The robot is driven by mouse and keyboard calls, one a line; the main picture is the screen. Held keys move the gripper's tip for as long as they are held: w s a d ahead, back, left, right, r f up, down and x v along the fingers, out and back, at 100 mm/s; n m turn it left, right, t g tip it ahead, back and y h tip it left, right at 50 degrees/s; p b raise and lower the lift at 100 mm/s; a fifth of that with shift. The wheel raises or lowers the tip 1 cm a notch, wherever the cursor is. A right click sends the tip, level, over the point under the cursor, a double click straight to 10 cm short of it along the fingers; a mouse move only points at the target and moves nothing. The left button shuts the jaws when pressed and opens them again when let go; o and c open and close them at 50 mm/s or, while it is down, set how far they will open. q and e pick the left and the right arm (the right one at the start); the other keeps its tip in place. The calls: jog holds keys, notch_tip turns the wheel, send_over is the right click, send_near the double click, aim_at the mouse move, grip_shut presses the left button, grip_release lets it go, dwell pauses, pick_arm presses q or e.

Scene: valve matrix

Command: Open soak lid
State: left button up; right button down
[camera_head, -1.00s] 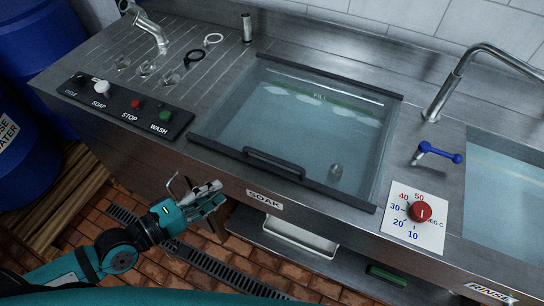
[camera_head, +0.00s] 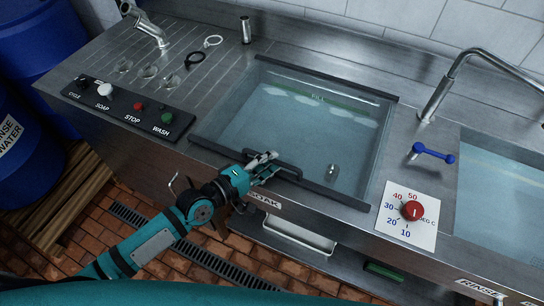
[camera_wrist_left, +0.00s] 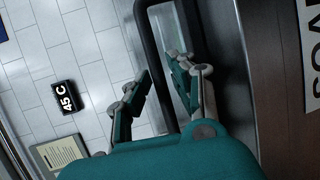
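The soak lid (camera_head: 318,186) is a clear panel with dark front and back bars, lying flat over the water-filled basin above the SOAK label (camera_head: 264,200). Its dark bar handle (camera_head: 288,167) is on the front edge, partly covered by my left gripper (camera_head: 265,160). In the left wrist view, the left gripper's fingers (camera_wrist_left: 160,92) are spread apart, with the dark handle (camera_wrist_left: 150,50) showing between and beyond them. I cannot tell whether they touch it. My right gripper is not in view.
A button panel (camera_head: 127,107) is left of the basin. A red temperature knob (camera_head: 411,211), a blue-handled lever (camera_head: 433,152) and the rinse basin with its tap (camera_head: 440,92) are to the right. Blue barrels (camera_head: 40,45) stand at the left.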

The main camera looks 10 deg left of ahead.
pick_arm(q)
jog(key=shift+w+d+f, duration=0.1)
jog(key=shift+w+d, duration=0.3)
jog(key=shift+w, duration=0.05)
grip_shut()
